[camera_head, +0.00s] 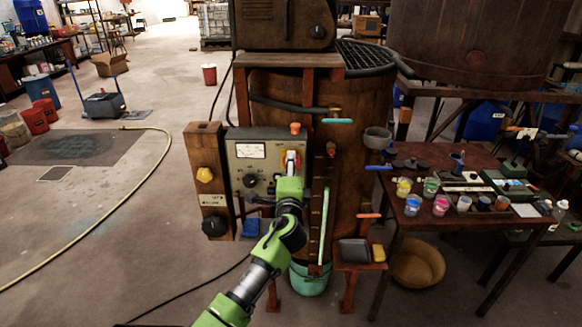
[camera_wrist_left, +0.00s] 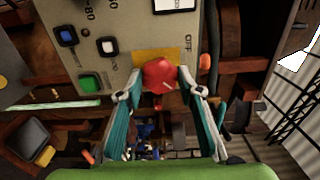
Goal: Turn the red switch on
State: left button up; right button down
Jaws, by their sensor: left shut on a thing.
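The red switch (camera_wrist_left: 160,75) is a faceted red knob on a grey control panel (camera_wrist_left: 125,40), in front of a yellow plate with "OFF" lettered beside it. My left gripper (camera_wrist_left: 158,90) has its two fingers on either side of the knob and is shut on it. In the head view my left arm reaches up to the panel (camera_head: 240,170), and the left gripper (camera_head: 291,165) is at the panel's right part, covering most of the switch. Whether the switch is turned cannot be told. My right gripper is not in view.
The panel also carries a meter (camera_head: 251,151) and a black dial (camera_head: 250,181). A wooden post (camera_head: 208,165) with a yellow knob (camera_head: 204,175) stands left of it. A big wooden vat (camera_head: 345,195) is behind. A table with jars (camera_head: 440,207) is at right. The floor at left is mostly open.

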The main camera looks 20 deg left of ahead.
pick_arm(q)
jog(key=shift+a+r, duration=0.15)
jog(key=shift+r, duration=0.15)
jog(key=o, duration=1.1)
jog(key=shift+w, duration=0.1)
jog(key=shift+c, duration=0.2)
jog(key=shift+f, duration=0.25)
jog(key=shift+w, duration=0.1)
jog(key=v, duration=1.2)
